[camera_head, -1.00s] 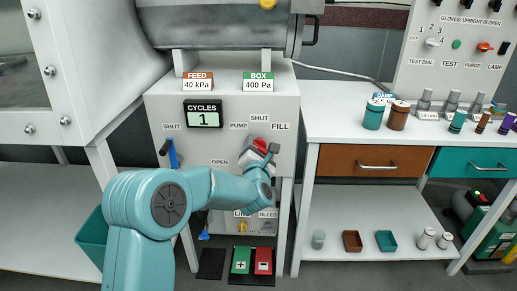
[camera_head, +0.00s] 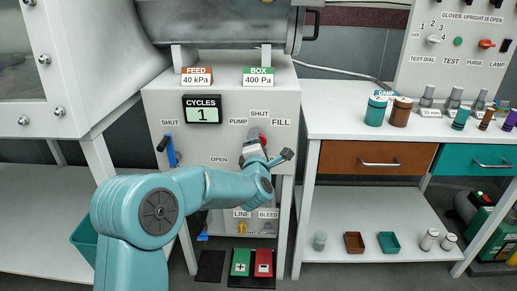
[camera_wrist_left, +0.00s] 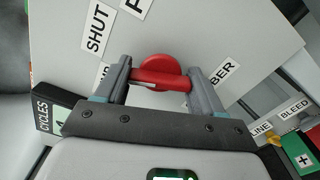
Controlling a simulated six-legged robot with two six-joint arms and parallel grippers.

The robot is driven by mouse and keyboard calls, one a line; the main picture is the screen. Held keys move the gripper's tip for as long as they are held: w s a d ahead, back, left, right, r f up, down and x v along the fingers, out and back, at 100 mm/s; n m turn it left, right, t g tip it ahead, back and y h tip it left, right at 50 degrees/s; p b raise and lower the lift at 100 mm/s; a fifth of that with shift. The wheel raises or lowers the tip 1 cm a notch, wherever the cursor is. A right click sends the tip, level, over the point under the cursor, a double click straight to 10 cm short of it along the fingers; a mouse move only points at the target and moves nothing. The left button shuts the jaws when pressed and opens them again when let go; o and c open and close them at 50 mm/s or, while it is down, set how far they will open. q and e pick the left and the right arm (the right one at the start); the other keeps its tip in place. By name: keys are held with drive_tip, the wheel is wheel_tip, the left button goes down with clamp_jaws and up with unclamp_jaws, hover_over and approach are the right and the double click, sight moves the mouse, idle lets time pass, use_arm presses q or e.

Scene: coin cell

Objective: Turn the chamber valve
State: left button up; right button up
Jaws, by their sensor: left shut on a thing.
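The chamber valve's red handle (camera_wrist_left: 160,76) is a round knob with a bar across it, set on the white panel. In the wrist view my left gripper (camera_wrist_left: 161,82) has one finger at each end of the bar and is shut on it. The bar runs level across that view, at a slant to the panel's printed words. In the head view the valve (camera_head: 262,139) shows as a bit of red behind my left gripper (camera_head: 258,147), below the SHUT label (camera_head: 259,113) and between PUMP (camera_head: 238,122) and FILL (camera_head: 282,122). My right gripper is out of view.
A blue lever (camera_head: 171,150) stands left on the panel, below the CYCLES display (camera_head: 203,109) reading 1. Green (camera_head: 241,262) and red (camera_head: 264,262) pedals lie on the floor below. A bench (camera_head: 335,123) with jars stands right of the panel.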

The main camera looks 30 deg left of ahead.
use_arm(q)
drive_tip(key=m, duration=0.2)
drive_tip(key=shift+f+m, duration=0.1)
drive_tip(key=shift+m, duration=0.3)
drive_tip(key=m, duration=0.3)
drive_tip(key=shift+m, duration=0.3)
drive_tip(key=m, duration=0.3)
drive_tip(key=shift+m+p, duration=0.3)
drive_tip(key=shift+p, duration=0.1)
drive_tip(key=shift+m+p, duration=0.5)
drive_tip(key=shift+m, duration=1.4)
drive_tip(key=o, duration=1)
drive_tip(key=shift+o, duration=0.2)
drive_tip(key=shift+s+d, duration=0.1)
drive_tip(key=p+v, duration=0.1)
drive_tip(key=v, duration=1.5)
